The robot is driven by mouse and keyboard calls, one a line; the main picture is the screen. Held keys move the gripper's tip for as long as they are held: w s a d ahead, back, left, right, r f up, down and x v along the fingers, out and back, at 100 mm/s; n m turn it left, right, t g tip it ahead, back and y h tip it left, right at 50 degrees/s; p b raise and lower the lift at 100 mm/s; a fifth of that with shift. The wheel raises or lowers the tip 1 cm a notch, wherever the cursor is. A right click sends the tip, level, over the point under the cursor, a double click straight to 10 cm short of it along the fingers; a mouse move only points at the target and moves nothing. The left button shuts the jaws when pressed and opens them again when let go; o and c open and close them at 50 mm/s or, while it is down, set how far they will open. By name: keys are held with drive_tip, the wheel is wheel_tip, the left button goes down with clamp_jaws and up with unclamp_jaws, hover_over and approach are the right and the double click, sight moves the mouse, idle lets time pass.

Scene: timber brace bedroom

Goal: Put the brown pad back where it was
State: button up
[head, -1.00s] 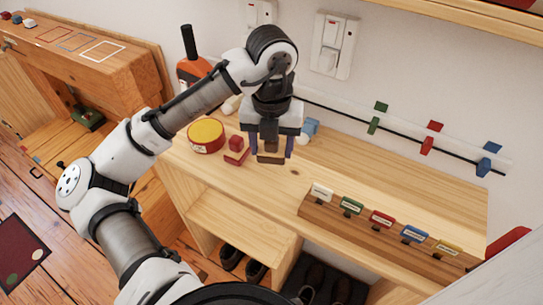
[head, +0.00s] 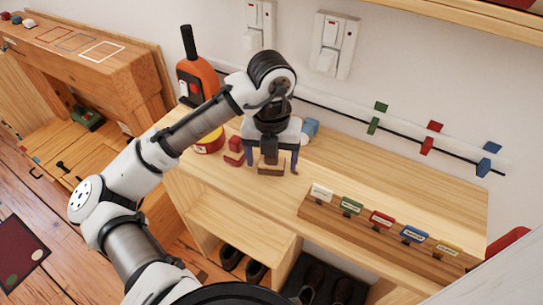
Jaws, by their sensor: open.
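The brown pad (head: 268,168) is a small L-shaped brown piece on the light wooden bench top (head: 340,165). It stands beside a similar red piece (head: 234,152). My gripper (head: 272,166) is over the brown pad, pointing down. Its two blue-grey fingers are spread, one on each side of the pad, with visible gaps. The palm hides the top and rear of the pad. I cannot tell whether the pad rests fully flat on the bench top.
A blue piece (head: 310,129) lies behind my gripper. A rack of coloured tags (head: 380,220) runs along the front right. An orange bottle-like object (head: 197,80) stands at the back left.

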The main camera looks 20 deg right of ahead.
wheel_tip(320, 180, up, 12)
idle(0.5)
